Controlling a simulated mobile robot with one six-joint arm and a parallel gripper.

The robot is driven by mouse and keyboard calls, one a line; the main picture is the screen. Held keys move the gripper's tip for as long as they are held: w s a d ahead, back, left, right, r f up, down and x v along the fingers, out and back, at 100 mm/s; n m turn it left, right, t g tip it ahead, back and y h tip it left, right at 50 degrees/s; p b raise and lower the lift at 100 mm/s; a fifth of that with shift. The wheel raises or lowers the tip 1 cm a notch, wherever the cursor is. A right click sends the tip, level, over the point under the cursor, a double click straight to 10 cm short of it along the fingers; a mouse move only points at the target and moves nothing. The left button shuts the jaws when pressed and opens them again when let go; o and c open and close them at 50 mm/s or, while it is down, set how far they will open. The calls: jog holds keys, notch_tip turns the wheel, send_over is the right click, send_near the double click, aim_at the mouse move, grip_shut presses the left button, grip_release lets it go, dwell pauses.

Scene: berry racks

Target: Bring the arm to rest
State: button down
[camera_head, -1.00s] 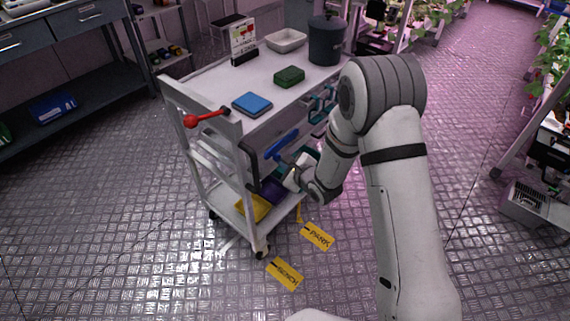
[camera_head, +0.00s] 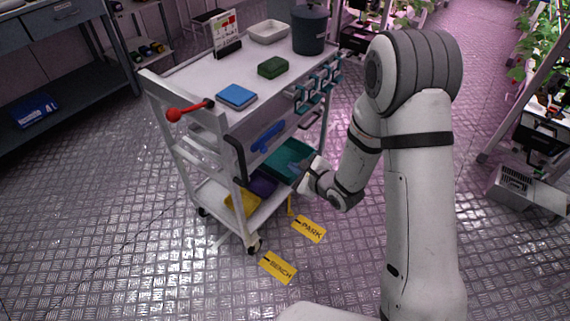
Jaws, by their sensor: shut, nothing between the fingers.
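My arm reaches down at the right of the picture, bent at the elbow. My gripper (camera_head: 302,178) is at its lower end, beside the right side of the white cart (camera_head: 180,142). It is shut and holds nothing that I can see. The fingertips are small and close to the teal bin (camera_head: 283,160) on the cart's lower part. I cannot tell whether they touch it.
The cart's top carries a blue box (camera_head: 236,96), a green box (camera_head: 272,67), a white tray (camera_head: 268,31) and a dark bin (camera_head: 309,32). A red handle (camera_head: 188,111) juts out left. Yellow floor signs (camera_head: 309,229) lie in front.

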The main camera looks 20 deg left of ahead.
jog(key=shift+s+d+r, duration=0.15)
jog(key=shift+d+r, duration=0.05)
jog(key=shift+d, duration=0.1)
jog(key=d+r+n+h+p, duration=0.6)
jog(key=d+r+n+h, duration=0.25)
jog(key=d+r, duration=0.95)
jog(key=s+d+r+n+g+h+p, duration=0.1)
jog(key=s+d+r+n+g+p, duration=0.2)
jog(key=s+r, duration=0.4)
jog(key=s+d+r+n+g+p, duration=0.2)
jog(key=s+d+r+n, duration=0.4)
jog(key=s, duration=0.8)
jog(key=shift+r+n+g+h+p, duration=0.4)
jog(key=shift+r+n+p, duration=0.25)
jog(key=shift+r, duration=0.15)
jog(key=c, duration=2.1)
grip_release()
